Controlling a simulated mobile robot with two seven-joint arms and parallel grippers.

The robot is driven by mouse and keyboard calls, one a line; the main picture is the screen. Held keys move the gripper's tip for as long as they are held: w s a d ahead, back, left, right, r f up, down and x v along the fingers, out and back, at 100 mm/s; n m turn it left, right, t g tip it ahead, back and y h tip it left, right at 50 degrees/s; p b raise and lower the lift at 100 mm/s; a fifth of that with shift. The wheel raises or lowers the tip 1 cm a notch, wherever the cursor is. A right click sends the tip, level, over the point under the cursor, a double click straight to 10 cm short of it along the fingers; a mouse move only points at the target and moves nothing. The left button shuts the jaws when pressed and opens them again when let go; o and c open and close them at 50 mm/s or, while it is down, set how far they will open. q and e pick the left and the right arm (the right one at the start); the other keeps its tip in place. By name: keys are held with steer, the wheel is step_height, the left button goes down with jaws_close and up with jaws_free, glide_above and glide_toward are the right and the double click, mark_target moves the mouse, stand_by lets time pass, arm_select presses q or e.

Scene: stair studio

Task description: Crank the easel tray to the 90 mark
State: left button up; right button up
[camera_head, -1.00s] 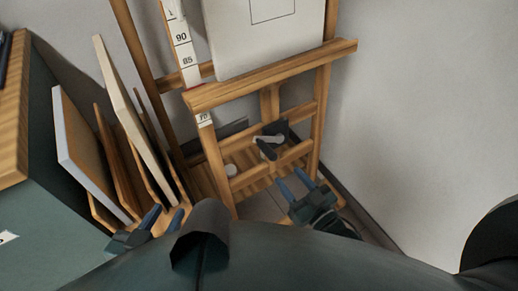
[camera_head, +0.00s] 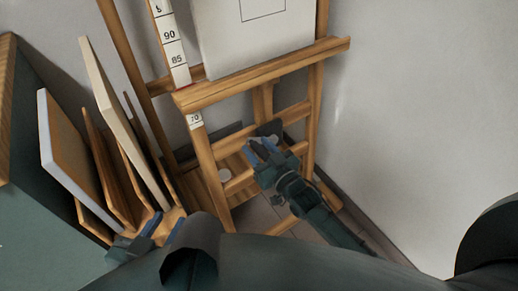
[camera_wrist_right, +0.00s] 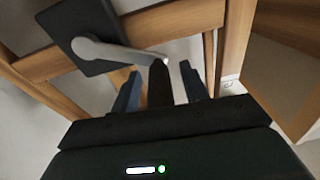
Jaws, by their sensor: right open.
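The easel tray (camera_head: 262,77) is a wooden ledge with a pale canvas (camera_head: 250,30) standing on it. The white scale strip (camera_head: 170,45) shows 90 and 85 above the tray's left end; a red mark sits just below 85. The crank has a dark plate, a grey arm (camera_wrist_right: 105,50) and a dark handle (camera_wrist_right: 159,85). In the right wrist view, my right gripper (camera_wrist_right: 160,88) is open, with the handle between its blue fingers and gaps visible beside it. In the head view the right gripper (camera_head: 268,150) partly hides the crank. My left gripper (camera_head: 160,226) is open and empty, low on the left.
Several boards (camera_head: 70,150) lean in a wooden rack at the left, close to my left gripper. A green cabinet (camera_head: 40,235) stands at the far left. A plain wall (camera_head: 420,120) is at the right. Easel posts and crossbars surround the crank.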

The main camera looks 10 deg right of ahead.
steer(key=c, duration=0.5)
jaws_close()
steer(key=shift+r, duration=0.1)
